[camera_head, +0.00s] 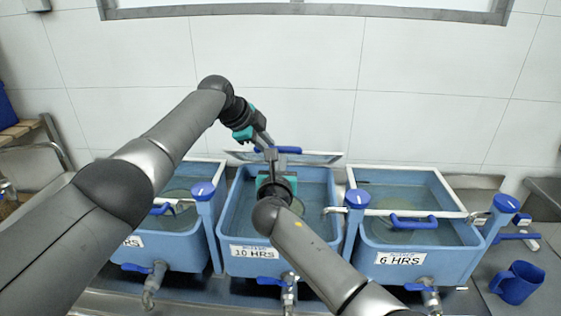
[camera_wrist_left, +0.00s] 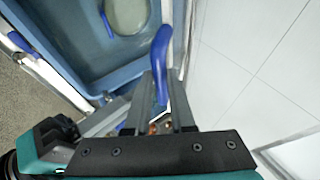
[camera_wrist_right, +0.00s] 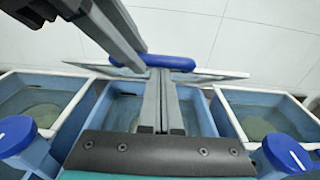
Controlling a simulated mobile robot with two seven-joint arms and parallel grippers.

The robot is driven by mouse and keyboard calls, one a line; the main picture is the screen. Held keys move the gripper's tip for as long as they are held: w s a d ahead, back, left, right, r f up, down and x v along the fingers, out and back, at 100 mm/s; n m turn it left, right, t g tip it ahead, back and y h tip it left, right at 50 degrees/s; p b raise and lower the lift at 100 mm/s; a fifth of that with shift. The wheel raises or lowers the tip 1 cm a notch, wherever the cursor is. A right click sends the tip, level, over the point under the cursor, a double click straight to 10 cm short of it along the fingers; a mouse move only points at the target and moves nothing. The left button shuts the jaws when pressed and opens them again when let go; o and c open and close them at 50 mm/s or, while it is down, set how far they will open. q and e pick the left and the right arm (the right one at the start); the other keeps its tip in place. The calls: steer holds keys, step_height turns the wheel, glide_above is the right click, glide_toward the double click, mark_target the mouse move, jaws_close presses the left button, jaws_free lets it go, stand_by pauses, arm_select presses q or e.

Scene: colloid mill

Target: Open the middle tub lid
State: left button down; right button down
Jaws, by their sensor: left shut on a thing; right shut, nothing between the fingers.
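The middle tub (camera_head: 226,215), marked 10 HRS, is blue and holds greenish liquid. Its clear lid (camera_head: 318,157) stands raised at the back edge, near the wall, seen almost edge-on. The lid's blue handle (camera_head: 288,150) also shows in the left wrist view (camera_wrist_left: 163,45) and the right wrist view (camera_wrist_right: 168,62). My left gripper (camera_head: 268,143) comes over from the left and is shut on the handle. My right gripper (camera_head: 271,154) is shut and empty, its tips just in front of the handle; I cannot tell whether they touch it. My right wrist hides part of the tub's inside.
The left tub (camera_head: 180,247) and the right tub (camera_head: 425,262), marked 6 HRS, have lids lying down with blue handles. Blue-capped posts (camera_head: 357,199) stand between tubs. The tiled wall (camera_head: 420,120) is close behind the raised lid.

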steer(key=shift+w+r, duration=0.5)
steer(key=shift+r, duration=0.3)
arm_select(q)
steer(key=shift+a+f, duration=0.15)
steer(key=shift+f, duration=0.15)
steer(key=c, duration=1.1)
jaws_free()
arm_select(e)
steer(key=shift+w, duration=0.1)
arm_select(q)
steer(key=o, duration=0.3)
arm_select(e)
steer(key=shift+d+f, duration=0.1)
arm_select(q)
steer(key=shift+o, duration=0.2)
steer(key=shift+r, duration=0.2)
arm_select(e)
steer(key=shift+f, duration=0.1)
arm_select(q)
steer(key=shift+r, duration=0.1)
